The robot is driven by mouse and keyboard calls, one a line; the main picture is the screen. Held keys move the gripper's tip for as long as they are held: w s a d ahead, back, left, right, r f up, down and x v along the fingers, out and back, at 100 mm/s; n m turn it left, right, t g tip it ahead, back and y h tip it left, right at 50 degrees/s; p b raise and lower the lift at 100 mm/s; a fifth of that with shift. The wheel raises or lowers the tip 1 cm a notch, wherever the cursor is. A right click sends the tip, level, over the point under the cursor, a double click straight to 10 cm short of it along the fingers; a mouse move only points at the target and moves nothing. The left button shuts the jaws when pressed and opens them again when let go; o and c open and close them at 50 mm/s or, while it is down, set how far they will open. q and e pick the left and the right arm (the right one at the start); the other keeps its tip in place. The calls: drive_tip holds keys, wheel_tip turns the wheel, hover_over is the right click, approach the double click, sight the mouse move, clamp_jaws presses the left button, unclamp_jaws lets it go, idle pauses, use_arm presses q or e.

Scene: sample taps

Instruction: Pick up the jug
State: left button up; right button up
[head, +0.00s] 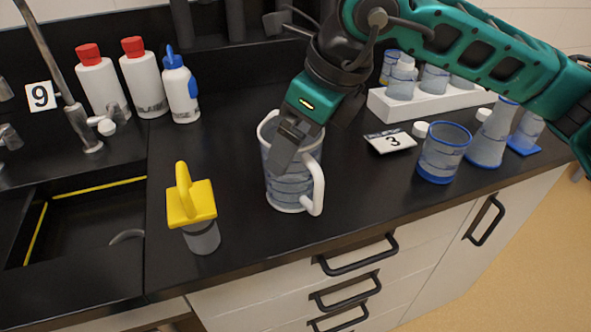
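The jug (287,187) stands upright on the black counter, clear-walled with a white rim, white base and a white handle at its front right. My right gripper (282,160), on the green arm from the upper right, points down over the jug's mouth. Its dark fingers overlap the rim and upper wall in the head view. I cannot tell whether they are inside the jug, touching it or in front of it, nor how far apart they are. The gripper hides part of the rim. My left gripper is not in view.
A yellow-handled grey item (203,232) stands left of the jug, beside the sink (80,230). White bottles (145,85) and a tap (75,120) are behind left. A number 3 card (390,141), a blue-rimmed beaker (441,155), a flask (488,142) and a white rack (385,105) stand right.

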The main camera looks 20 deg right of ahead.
drive_tip(key=c, duration=0.6)
